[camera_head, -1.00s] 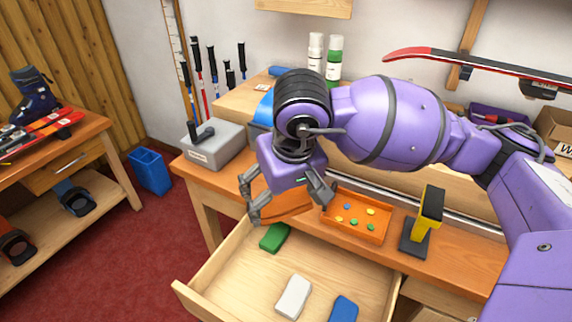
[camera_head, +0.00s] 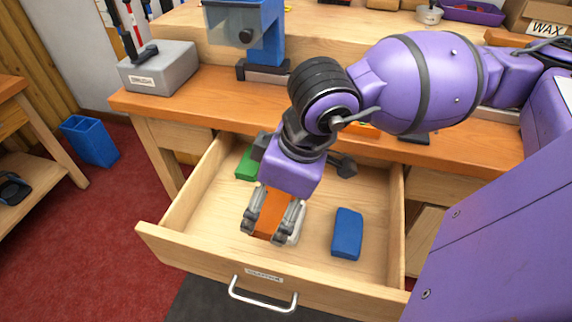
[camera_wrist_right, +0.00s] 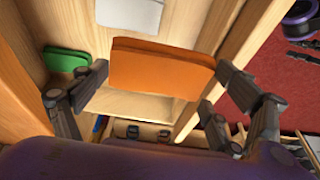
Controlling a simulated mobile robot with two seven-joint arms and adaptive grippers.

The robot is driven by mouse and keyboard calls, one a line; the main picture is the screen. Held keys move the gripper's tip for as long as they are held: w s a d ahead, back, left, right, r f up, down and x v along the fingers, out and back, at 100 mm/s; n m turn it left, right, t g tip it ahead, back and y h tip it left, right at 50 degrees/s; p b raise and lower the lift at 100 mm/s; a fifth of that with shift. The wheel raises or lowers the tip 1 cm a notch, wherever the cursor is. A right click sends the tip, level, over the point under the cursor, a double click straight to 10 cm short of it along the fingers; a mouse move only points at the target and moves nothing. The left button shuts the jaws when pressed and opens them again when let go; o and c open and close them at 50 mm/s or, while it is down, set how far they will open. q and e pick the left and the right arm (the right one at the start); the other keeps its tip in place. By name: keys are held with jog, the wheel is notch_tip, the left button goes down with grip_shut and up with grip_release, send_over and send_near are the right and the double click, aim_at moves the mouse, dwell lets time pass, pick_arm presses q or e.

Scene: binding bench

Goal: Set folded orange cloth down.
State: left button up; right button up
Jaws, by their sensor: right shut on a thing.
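The folded orange cloth (camera_head: 271,215) is held between the fingers of my right gripper (camera_head: 268,225), above the open drawer (camera_head: 205,222). In the right wrist view the cloth (camera_wrist_right: 161,68) spans between the two fingers of my right gripper (camera_wrist_right: 160,85). I cannot tell how far the cloth is above the drawer floor. My left gripper is not in view.
The drawer's front wall and handle (camera_head: 263,294) face me. Bare drawer floor shows at the left. A blue bin (camera_head: 89,141) stands on the carpet.

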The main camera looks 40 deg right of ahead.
jog(key=w+a+f, duration=0.2)
jog(key=w+f, duration=0.2)
jog(key=w, duration=0.4)
jog(key=b, duration=0.2)
send_near(230, 212)
jog(key=shift+w+a+f, duration=0.2)
jog(key=shift+a+f, duration=0.15)
jog(key=shift+f, duration=0.2)
jog(key=shift+w+a+f, duration=0.1)
jog(key=shift+w+f, duration=0.2)
jog(key=shift+f, duration=0.05)
jog(key=x, duration=0.3)
jog(key=shift+s+d+f, duration=0.1)
jog(key=shift+d+f, duration=0.15)
jog(key=shift+f, duration=0.15)
jog(key=o, duration=0.6)
jog(key=shift+f+b, duration=0.15)
jog(key=shift+b, duration=0.2)
jog(key=shift+o, duration=1.2)
